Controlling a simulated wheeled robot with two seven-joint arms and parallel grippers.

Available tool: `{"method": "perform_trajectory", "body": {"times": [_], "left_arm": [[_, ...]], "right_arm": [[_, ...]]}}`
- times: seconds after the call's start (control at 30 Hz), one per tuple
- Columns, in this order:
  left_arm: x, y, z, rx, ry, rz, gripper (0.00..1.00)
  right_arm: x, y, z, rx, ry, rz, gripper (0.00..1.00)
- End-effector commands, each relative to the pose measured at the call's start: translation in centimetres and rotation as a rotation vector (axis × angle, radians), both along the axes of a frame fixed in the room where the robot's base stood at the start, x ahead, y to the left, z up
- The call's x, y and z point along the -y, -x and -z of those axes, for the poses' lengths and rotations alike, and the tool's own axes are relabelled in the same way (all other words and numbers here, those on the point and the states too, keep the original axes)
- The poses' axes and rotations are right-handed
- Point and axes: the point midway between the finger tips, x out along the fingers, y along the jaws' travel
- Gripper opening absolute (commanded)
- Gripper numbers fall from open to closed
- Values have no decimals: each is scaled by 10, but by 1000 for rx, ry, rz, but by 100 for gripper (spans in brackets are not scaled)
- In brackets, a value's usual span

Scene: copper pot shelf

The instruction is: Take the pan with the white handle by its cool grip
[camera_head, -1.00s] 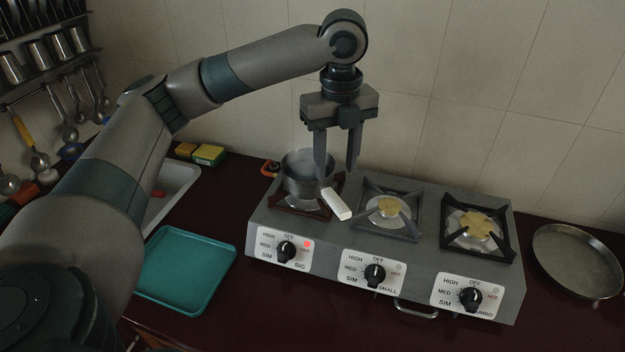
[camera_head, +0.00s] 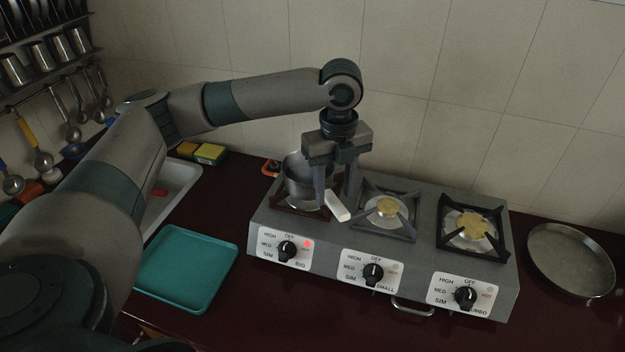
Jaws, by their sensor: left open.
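A small grey metal pan (camera_head: 297,183) sits on the left burner of the stove (camera_head: 400,262). Its white handle (camera_head: 338,206) points to the lower right, toward the front of the stove. My left gripper (camera_head: 332,200) is open, pointing down, with its fingertips low at the inner part of the white handle beside the pan. One finger covers part of the pan's right side. Whether the fingers straddle the handle or touch it, I cannot tell. My right gripper is not in view.
The left burner's red HOT light (camera_head: 305,243) is lit. The middle and right burners are bare. A teal tray (camera_head: 187,268) lies left of the stove, a round metal pan (camera_head: 571,260) right of it. Sponges (camera_head: 209,154) lie by the sink; the tiled wall is behind.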

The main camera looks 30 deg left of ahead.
Motion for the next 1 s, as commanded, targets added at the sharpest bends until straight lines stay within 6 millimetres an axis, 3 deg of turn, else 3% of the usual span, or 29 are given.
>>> {"method": "perform_trajectory", "body": {"times": [0.23,1.0], "left_arm": [[0,0,19,-1,1,0,42],[0,0,19,1,1,0,42]], "right_arm": [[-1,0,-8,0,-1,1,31],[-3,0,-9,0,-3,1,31]]}}
